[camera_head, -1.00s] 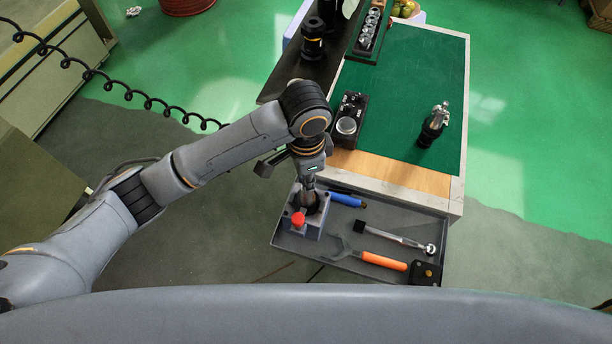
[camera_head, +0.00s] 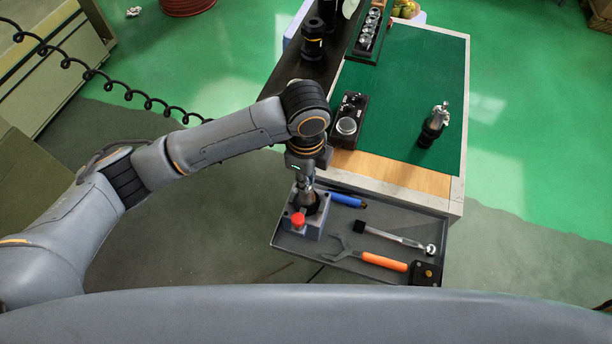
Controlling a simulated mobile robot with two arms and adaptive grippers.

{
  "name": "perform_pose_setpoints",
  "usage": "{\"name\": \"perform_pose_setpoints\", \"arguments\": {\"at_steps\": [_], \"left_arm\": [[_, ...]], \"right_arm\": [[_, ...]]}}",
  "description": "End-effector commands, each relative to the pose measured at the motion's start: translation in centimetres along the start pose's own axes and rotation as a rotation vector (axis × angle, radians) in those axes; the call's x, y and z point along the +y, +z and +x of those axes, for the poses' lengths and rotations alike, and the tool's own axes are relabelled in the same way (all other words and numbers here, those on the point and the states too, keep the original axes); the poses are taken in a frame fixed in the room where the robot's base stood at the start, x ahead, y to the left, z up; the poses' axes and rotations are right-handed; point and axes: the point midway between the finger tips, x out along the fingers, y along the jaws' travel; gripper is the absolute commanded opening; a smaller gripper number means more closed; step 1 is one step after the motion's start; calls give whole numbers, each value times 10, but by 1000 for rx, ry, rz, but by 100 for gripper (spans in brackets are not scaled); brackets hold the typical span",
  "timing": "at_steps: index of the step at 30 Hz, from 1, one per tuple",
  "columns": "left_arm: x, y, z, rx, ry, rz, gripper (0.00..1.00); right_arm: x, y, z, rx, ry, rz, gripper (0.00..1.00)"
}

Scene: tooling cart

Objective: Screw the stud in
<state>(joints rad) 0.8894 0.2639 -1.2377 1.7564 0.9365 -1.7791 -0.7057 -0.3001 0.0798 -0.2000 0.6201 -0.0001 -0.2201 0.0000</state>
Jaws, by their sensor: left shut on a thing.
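My left gripper (camera_head: 306,178) points straight down over the grey holding block (camera_head: 312,230) at the left end of the grey tray. It is shut on a small metal part, which I take to be the stud; the fingers and wrist mostly hide it. Directly below, a dark tool holder (camera_head: 309,202) sits upright in the block, with a red knob (camera_head: 298,219) on the block's front. The gripper's tip lines up with the holder's top. I cannot tell how deep the stud sits. My right gripper is out of view.
On the cart's green mat (camera_head: 410,85) stand a black device (camera_head: 348,118) and another tool holder (camera_head: 434,126).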

Motion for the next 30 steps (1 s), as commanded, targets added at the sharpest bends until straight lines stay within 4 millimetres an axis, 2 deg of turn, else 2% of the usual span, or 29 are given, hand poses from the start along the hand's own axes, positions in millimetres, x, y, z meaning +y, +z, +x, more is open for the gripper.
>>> {"name": "perform_pose_setpoints", "arguments": {"at_steps": [3, 9, 10, 13, 14, 23, 26, 30], "left_arm": [[0, 0, 0, 0, 0, 92, 0], [0, 0, 0, 1, 0, 103, 0], [0, 0, 0, 1, 0, 103, 18], [0, 0, 0, 1, 0, 102, 39], [0, 0, 0, 1, 0, 102, 41], [0, 0, -1, 1, 0, 101, 41], [-1, 0, -9, 1, -2, 101, 41], [-1, 0, -34, 1, -4, 102, 41]], "right_arm": [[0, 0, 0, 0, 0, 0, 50], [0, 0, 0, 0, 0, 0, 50], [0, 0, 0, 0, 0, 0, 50], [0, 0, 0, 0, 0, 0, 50], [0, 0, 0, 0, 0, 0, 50], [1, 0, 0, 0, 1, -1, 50], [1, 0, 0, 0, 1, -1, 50], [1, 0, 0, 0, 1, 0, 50]]}}
